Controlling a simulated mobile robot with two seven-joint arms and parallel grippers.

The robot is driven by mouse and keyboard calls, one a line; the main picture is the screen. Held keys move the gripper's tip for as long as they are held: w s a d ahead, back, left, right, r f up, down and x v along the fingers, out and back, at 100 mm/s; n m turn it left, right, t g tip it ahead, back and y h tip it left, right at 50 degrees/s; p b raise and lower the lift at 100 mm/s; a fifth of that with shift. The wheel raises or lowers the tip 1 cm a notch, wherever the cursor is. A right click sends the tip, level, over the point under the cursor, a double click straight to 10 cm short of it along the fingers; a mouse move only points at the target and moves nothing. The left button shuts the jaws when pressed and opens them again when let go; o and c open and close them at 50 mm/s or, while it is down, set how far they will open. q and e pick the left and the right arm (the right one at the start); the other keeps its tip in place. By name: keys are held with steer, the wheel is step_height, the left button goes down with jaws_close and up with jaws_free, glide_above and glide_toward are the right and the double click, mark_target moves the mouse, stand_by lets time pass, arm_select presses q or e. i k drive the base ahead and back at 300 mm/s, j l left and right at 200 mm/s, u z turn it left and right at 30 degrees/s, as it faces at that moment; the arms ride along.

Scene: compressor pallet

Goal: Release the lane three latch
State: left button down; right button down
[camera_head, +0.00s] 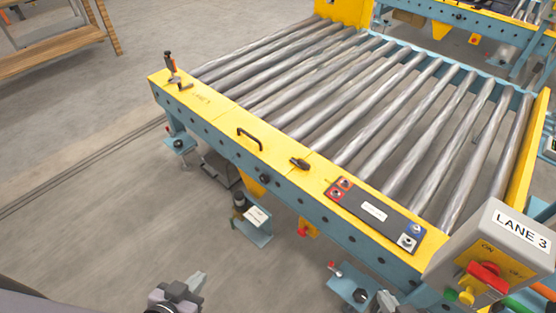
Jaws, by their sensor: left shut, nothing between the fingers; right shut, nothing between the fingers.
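The lane three roller conveyor (330,95) fills the upper right, with a yellow front rail (222,122). An upright clamp-like latch (171,66) with a black and orange handle stands at the rail's left end, beside the faint "LANE 3" lettering. A small black catch (299,163) sits further right on the rail. My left gripper (192,288) is shut and empty at the bottom edge, well apart from the rail. My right gripper (388,301) shows only partly at the bottom edge, below the rail; it is shut and empty.
A black handle (249,138) rises from the rail. A button panel (374,211) lies to its right. A grey "LANE 3" switch box (489,254) with a red knob stands at lower right. Brackets (254,221) project below the rail.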

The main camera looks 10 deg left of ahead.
mark_target(301, 164)
steer(key=i+j, duration=0.1)
steer(key=j, duration=0.35)
steer(key=i+j, duration=0.15)
steer(key=j, duration=0.35)
steer(key=i+j, duration=0.1)
steer(key=j, duration=0.35)
steer(key=i+j, duration=0.15)
steer(key=j, duration=0.3)
steer(key=z, duration=0.05)
